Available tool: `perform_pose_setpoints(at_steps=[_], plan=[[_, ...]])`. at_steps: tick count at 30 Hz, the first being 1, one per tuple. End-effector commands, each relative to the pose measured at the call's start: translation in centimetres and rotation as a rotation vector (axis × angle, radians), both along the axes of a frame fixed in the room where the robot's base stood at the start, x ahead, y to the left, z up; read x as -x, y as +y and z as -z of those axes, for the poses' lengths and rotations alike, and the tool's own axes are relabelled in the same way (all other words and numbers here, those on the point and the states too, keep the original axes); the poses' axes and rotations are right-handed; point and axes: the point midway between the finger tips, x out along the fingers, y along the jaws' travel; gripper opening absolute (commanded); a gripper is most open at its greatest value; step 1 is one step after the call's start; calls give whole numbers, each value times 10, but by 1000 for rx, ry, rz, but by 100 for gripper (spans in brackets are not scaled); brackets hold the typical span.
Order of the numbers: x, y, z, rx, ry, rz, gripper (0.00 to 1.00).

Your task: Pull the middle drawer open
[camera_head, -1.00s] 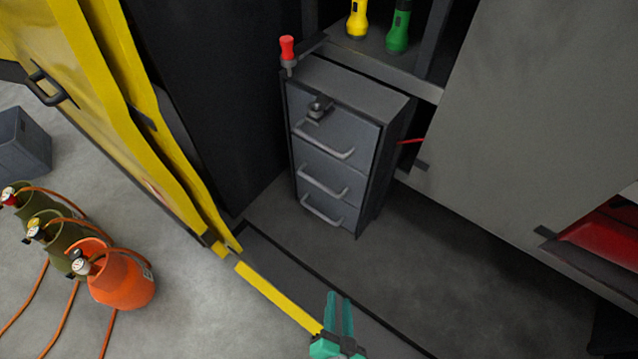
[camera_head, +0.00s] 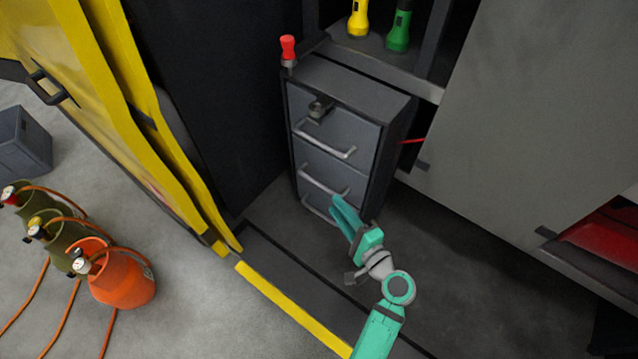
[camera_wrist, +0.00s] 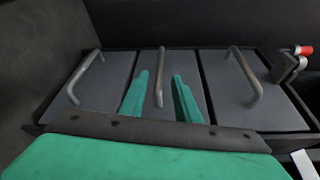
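A small dark grey drawer cabinet (camera_head: 388,152) has three stacked drawers with bar handles, all closed. The middle drawer (camera_head: 312,168) has a grey handle (camera_head: 322,183). In the wrist view the drawers lie side by side, and the middle handle (camera_wrist: 159,78) appears between my fingers. My green gripper (camera_head: 339,206) is in front of the cabinet, covering part of the bottom drawer in the head view. It is open and empty, its two fingertips (camera_wrist: 160,80) spread on either side of the middle handle's line. I cannot tell whether the fingertips reach the handle.
A latch (camera_head: 319,107) sits on the top drawer's front. A red-capped item (camera_head: 288,48) stands at the cabinet's top corner. A yellow door (camera_head: 130,85) stands open at left, with an orange cylinder (camera_head: 122,280) on the floor. Floor right of the cabinet is clear.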

Motion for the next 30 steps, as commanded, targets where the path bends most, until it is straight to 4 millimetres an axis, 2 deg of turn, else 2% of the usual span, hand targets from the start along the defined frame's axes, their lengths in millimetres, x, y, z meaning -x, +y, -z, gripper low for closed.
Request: perform_pose_setpoints(at_steps=[5, 19, 24, 30], plan=[[-13, 9, 0, -4, -2, -4, 30], [-76, 51, 6, -1, -1, -4, 30], [-86, 58, 7, -2, 0, -2, 30], [-89, 60, 7, -1, -1, -1, 30]])
